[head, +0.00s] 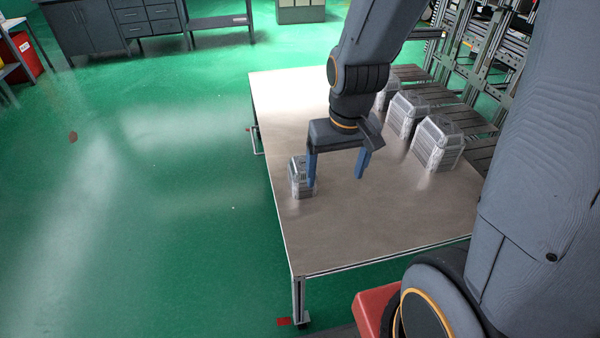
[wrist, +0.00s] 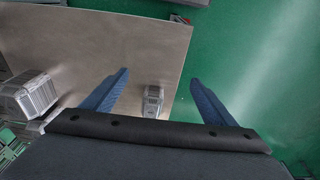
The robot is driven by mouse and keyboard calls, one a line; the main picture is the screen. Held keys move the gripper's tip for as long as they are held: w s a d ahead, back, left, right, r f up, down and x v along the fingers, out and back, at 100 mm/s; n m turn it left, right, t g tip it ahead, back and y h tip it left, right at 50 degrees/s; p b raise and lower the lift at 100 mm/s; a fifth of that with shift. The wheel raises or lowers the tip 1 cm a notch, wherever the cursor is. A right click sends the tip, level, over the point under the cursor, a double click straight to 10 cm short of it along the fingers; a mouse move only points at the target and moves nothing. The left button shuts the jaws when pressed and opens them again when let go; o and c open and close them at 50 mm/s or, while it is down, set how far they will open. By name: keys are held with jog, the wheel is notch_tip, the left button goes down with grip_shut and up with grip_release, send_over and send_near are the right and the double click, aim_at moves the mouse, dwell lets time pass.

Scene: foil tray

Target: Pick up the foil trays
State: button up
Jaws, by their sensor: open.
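A small stack of silver foil trays (head: 297,180) stands near the left edge of the table (head: 370,225). In the wrist view this stack (wrist: 153,97) shows between the fingers, nearer the left one and beyond the gripper's dark edge. My gripper (head: 338,180) is open and empty, with its blue fingers pointing down. In the head view its left finger overlaps the right side of the small stack; I cannot tell whether they touch. Larger foil tray stacks stand at the right side of the table, among them a near one (head: 436,146) and one behind it (head: 406,115). Another (head: 382,98) is partly hidden by my arm.
A slatted dark surface (head: 480,152) and metal racks (head: 485,45) border the table's right side. The table's front part is clear. Green floor (head: 160,200) lies open to the left. Dark cabinets (head: 110,25) stand far back.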

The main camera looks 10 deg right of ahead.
aim_at(302, 172)
jog(key=o, duration=0.3)
jog(key=w+f+b, duration=0.1)
jog(key=w+f, duration=0.2)
jog(key=w, duration=0.1)
jog(key=w+f+t+b, duration=0.1)
jog(key=w+f+b, duration=0.1)
jog(key=w+f, duration=0.2)
jog(key=w+f+t+b, duration=0.1)
jog(key=w+f, duration=0.3)
jog(key=w, duration=0.1)
jog(key=shift+w+d+f, duration=0.15)
jog(key=shift+w, duration=0.25)
jog(key=w+f+t+b, duration=0.1)
jog(key=w+f+b, duration=0.1)
jog(key=w+f, duration=0.4)
jog(key=w+f+t+b, duration=0.2)
jog(key=w+f, duration=0.4)
jog(key=shift+w+d, duration=0.1)
jog(key=shift+w, duration=0.05)
jog(key=shift+w+a+x, duration=0.1)
jog(key=shift+a+x, duration=0.05)
jog(key=shift+x, duration=1.8)
jog(key=shift+w+a+x, duration=0.1)
jog(key=shift+x, duration=1.8)
jog(key=shift+r, duration=0.2)
jog(key=c, duration=1.2)
jog(key=shift+c, duration=0.5)
jog(key=shift+r, duration=0.15)
